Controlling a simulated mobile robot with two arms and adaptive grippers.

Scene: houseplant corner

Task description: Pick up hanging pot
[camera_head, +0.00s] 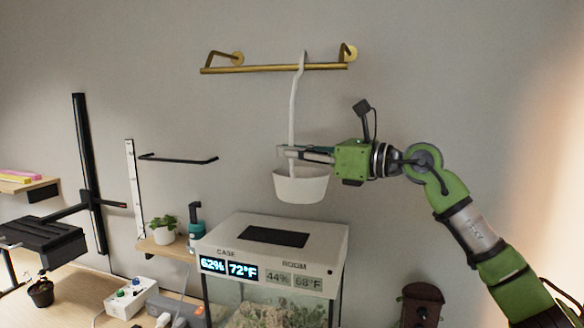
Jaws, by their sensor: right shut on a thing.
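The white hanging pot (300,187) hangs by its long white strap (293,108) from the brass wall rail (275,68), near the rail's right end. The strap's hook sits over the rail. My right gripper (288,152) comes in from the right and is shut on the strap just above the pot's rim. The pot looks upright, and its inside cannot be seen. My left gripper is not in view.
A glass case with a white display lid (270,258) stands below the pot. A small potted plant (162,229) and a teal bottle (196,235) are to its left. A black wall bar (178,159) sticks out at left. The wall right of the rail is bare.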

